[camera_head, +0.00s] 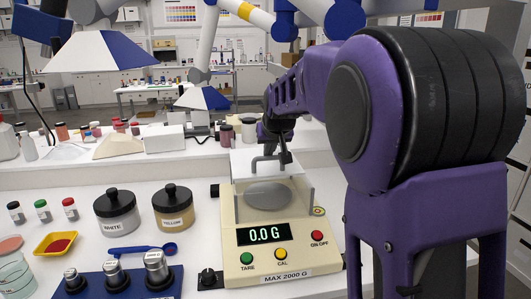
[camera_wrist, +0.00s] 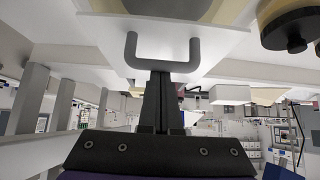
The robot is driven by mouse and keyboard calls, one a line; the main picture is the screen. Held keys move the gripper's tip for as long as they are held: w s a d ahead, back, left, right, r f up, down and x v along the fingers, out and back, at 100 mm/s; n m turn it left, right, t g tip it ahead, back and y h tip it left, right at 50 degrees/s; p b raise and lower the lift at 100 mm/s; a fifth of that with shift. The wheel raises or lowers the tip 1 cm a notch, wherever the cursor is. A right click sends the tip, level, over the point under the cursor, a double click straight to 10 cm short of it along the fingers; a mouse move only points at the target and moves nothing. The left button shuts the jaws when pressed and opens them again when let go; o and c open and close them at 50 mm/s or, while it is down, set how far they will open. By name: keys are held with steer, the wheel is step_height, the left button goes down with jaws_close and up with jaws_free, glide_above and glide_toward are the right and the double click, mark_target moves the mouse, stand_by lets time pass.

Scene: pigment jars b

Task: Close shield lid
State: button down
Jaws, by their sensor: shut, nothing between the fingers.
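The balance (camera_head: 272,235) stands on the white bench, with a clear shield (camera_head: 303,190) around its round pan (camera_head: 268,196). The pan looks empty and the display reads 0.0 G. The shield lid (camera_head: 243,163) is a pale flat panel at the top of the shield, with a grey U-shaped handle (camera_head: 262,159). I cannot tell how far the lid covers the opening. My gripper (camera_head: 285,157) is shut and empty at the handle's right end. In the wrist view, the shut fingers (camera_wrist: 163,80) reach the crossbar of the handle (camera_wrist: 135,60); contact is unclear.
The white jar (camera_head: 117,212) and yellow jar (camera_head: 173,207) stand left of the balance. Metal weights (camera_head: 157,268) in a blue holder and a blue scoop (camera_head: 142,251) are at front left. A white box (camera_head: 164,138) and more jars stand on the ledge behind.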

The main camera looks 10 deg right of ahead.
steer(key=s+b, duration=0.2)
steer(key=s, duration=0.5)
steer(key=shift+f, duration=0.25)
